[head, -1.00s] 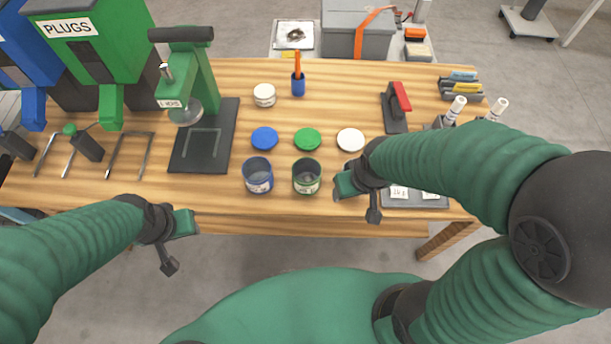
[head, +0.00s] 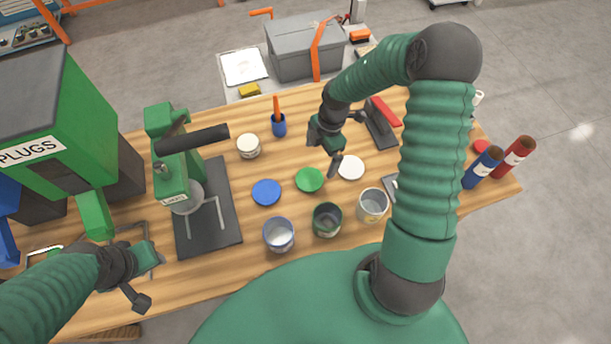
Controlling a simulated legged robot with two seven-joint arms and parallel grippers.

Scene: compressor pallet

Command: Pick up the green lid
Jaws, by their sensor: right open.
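The green lid (head: 310,180) lies flat on the wooden table, between the blue lid (head: 266,192) and the white lid (head: 350,167). My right gripper (head: 328,150) is open and empty. It hangs above and slightly behind the green lid, apart from it, with its tips angled down toward the gap between the green and white lids. The green lid is almost fully visible. My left gripper (head: 148,276) is at the lower left, over the table's front left part, far from the lids. It holds nothing that I can see, and its jaw gap is unclear.
A blue can (head: 278,234), a green can (head: 327,219) and a white can (head: 373,205) stand in front of the lids. A green press (head: 172,170) stands left. A white jar (head: 248,146), a blue cup (head: 279,126) and a red-handled tool (head: 383,118) stand behind.

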